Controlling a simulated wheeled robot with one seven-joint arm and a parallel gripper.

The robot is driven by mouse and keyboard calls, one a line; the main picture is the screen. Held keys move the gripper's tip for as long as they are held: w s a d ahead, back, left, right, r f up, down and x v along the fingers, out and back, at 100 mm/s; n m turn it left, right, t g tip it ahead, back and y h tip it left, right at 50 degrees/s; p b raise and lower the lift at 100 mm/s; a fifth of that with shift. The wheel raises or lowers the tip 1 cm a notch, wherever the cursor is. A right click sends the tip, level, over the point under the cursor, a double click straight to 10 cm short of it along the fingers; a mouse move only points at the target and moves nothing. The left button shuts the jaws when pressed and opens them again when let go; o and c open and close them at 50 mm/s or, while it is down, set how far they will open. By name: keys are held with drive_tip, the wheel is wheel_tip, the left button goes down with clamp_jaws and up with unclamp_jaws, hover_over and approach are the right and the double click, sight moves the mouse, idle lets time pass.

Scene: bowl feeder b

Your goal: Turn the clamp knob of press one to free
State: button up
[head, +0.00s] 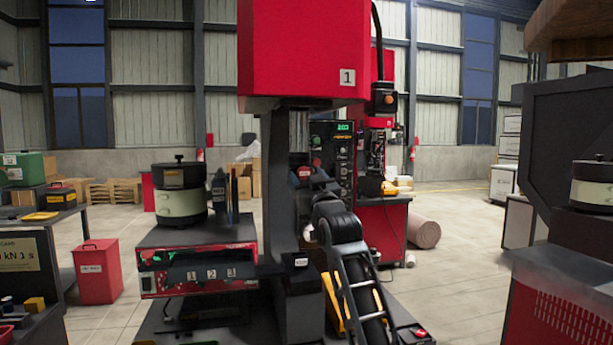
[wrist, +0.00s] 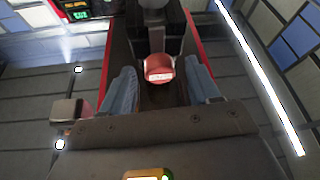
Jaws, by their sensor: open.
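Press one (head: 305,50) is the tall red machine with a "1" plate and a dark column, in the middle of the head view. A red knob with a pale label (head: 304,173) sits low on its column, partly hidden by my arm. In the wrist view the red knob (wrist: 158,66) shows between the two bluish fingers of my gripper (wrist: 160,76), with a gap on each side. The gripper is open and holds nothing. I cannot tell how deep the knob lies between the fingers. The label is too small to read.
A dark control panel with a green display (head: 331,150) stands just right of the column. A feeder bowl (head: 180,190) sits on the numbered unit at left. A red bin (head: 97,271) stands on the floor. Another red press (head: 380,215) stands behind at right.

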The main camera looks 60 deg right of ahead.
drive_tip(key=shift+c, duration=0.2)
drive_tip(key=c, duration=1)
drive_tip(key=shift+d+f+n+b, duration=0.1)
drive_tip(key=shift+n+b, duration=0.25)
drive_tip(key=shift+n, duration=0.05)
drive_tip(key=n+t+y+b, duration=0.1)
drive_tip(key=n+y+b, duration=0.1)
drive_tip(key=n, duration=0.2)
drive_tip(key=shift+s+d+b, duration=0.1)
drive_tip(key=shift+s+b, duration=0.05)
drive_tip(key=shift+b, duration=0.2)
drive_tip(key=n+y+b, duration=0.1)
drive_tip(key=n+b, duration=0.1)
drive_tip(key=n, duration=0.1)
drive_tip(key=n+y+b, duration=0.2)
drive_tip(key=n+b, duration=0.1)
drive_tip(key=n, duration=0.1)
drive_tip(key=n+y+b, duration=0.1)
drive_tip(key=n, duration=0.1)
drive_tip(key=n+y+b, duration=0.1)
drive_tip(key=n, duration=0.1)
drive_tip(key=shift+r+n, duration=0.4)
drive_tip(key=shift+r+n+g+y+b, duration=0.15)
drive_tip(key=shift+n+g, duration=0.35)
drive_tip(key=shift+n, duration=0.55)
drive_tip(key=shift+r+n+g+y+b, duration=0.1)
drive_tip(key=shift+n+g+y+b, duration=0.3)
drive_tip(key=shift+n, duration=0.65)
